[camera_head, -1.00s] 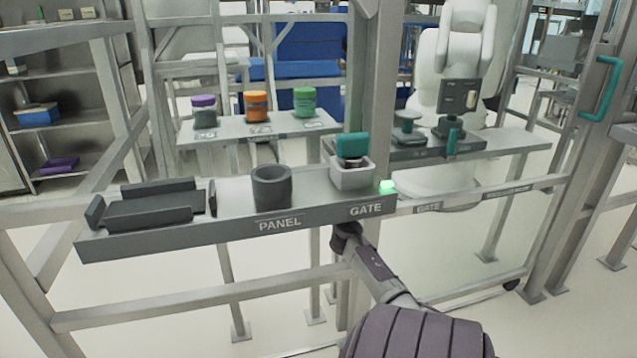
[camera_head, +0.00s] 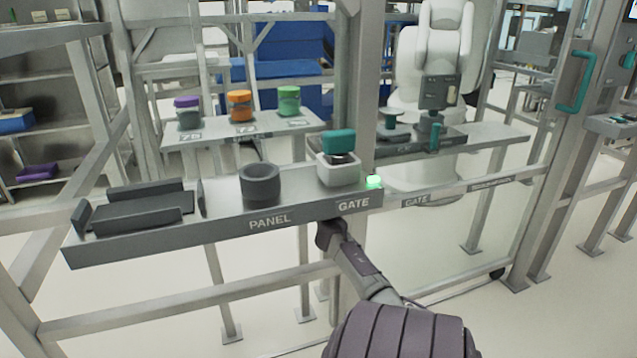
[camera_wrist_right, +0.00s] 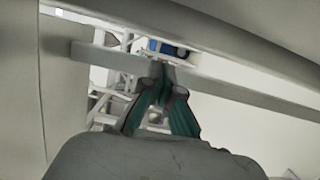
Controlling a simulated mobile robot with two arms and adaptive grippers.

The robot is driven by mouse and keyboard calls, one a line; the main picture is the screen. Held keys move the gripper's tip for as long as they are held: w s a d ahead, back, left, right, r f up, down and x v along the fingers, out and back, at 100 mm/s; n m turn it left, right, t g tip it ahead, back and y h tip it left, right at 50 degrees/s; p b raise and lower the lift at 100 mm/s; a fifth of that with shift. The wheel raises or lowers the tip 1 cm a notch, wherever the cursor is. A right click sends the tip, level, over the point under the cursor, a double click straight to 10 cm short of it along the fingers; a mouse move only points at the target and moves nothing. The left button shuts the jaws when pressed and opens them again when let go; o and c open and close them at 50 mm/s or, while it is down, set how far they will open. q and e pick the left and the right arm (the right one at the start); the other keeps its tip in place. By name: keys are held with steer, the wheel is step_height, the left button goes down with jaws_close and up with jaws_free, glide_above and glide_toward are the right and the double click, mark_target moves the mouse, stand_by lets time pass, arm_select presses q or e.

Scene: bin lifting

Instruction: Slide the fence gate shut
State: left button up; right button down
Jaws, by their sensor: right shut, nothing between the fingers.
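A teal handle (camera_head: 575,82) is fixed to a tall grey upright (camera_head: 553,145) at the right of the head view; I take this for the gate, but cannot tell how far it stands open. A rail labelled GATE (camera_head: 418,200) runs left of it. My arm reaches up from the bottom middle of the head view, its end under the front shelf, well left of the handle; its fingers do not show there. In the right wrist view my right gripper (camera_wrist_right: 160,75) has teal fingers closed together, empty, near a pale rail (camera_wrist_right: 215,84). My left gripper is not in view.
The front shelf (camera_head: 185,238), labelled PANEL and GATE, holds a dark tray, a dark cup (camera_head: 260,184) and a pale socket (camera_head: 338,169) with a teal block (camera_head: 338,143). A green light (camera_head: 373,181) glows beside it. A white robot (camera_head: 432,62) stands behind the fence.

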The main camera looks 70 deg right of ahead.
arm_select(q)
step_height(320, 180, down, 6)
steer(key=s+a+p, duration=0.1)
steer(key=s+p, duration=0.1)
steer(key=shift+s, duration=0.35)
arm_select(e)
steer(key=w+v, duration=0.1)
steer(key=v, duration=0.9)
steer(key=shift+a, duration=0.55)
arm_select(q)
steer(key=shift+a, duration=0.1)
arm_select(e)
steer(key=shift+w, duration=0.1)
